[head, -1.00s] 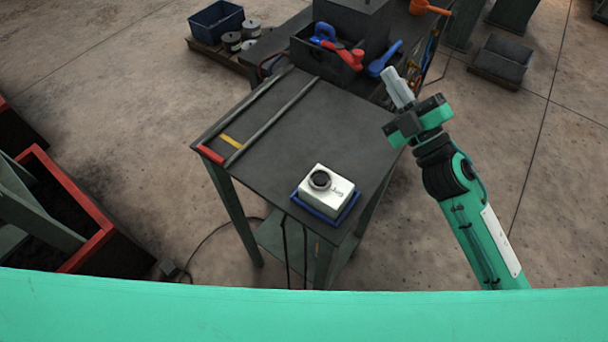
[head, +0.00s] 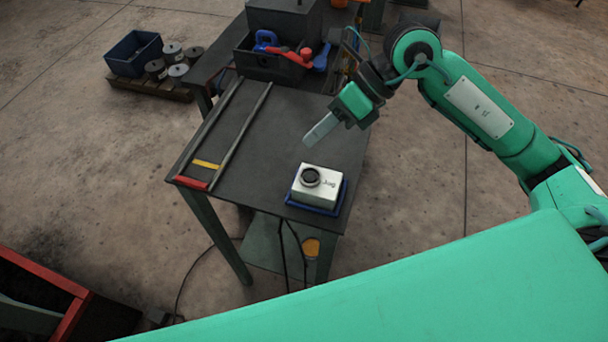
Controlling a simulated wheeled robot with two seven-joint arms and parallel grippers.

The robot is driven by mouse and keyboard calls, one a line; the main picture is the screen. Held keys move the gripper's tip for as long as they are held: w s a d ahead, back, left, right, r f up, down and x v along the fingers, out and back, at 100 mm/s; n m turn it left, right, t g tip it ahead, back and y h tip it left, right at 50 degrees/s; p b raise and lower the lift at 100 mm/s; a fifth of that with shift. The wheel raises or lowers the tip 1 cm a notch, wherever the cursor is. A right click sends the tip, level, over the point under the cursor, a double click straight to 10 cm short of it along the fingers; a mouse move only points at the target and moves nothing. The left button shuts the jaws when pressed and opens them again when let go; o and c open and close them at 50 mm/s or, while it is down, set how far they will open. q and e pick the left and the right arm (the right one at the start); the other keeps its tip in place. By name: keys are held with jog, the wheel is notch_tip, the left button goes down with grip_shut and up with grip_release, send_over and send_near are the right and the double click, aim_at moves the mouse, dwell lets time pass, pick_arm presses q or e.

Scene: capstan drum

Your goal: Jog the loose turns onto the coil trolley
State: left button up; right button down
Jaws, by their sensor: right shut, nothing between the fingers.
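My right gripper (head: 309,143) is shut and empty. Its fingertips point down and left, above the table just behind the jog box, apart from the button. My left gripper is not in view. No coil trolley or loose turns can be made out for certain in this view.
Two rails (head: 240,134) run along the table's left side, with a yellow strip (head: 206,164) and a red bar (head: 191,182) at their near end. Behind stands a dark bin (head: 270,66) with red and blue tools. A blue crate (head: 134,53) and several spools lie on a pallet at left.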

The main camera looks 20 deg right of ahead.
jog(key=shift+f, duration=0.15)
jog(key=b, duration=0.5)
send_over(316, 175)
notch_tip(316, 175, down, 8)
jog(key=shift+r, duration=0.1)
jog(key=shift+f+b, duration=0.3)
jog(key=shift+f, duration=0.1)
dwell(1.6)
jog(key=shift+f+b, duration=0.4)
jog(key=shift+b, duration=0.2)
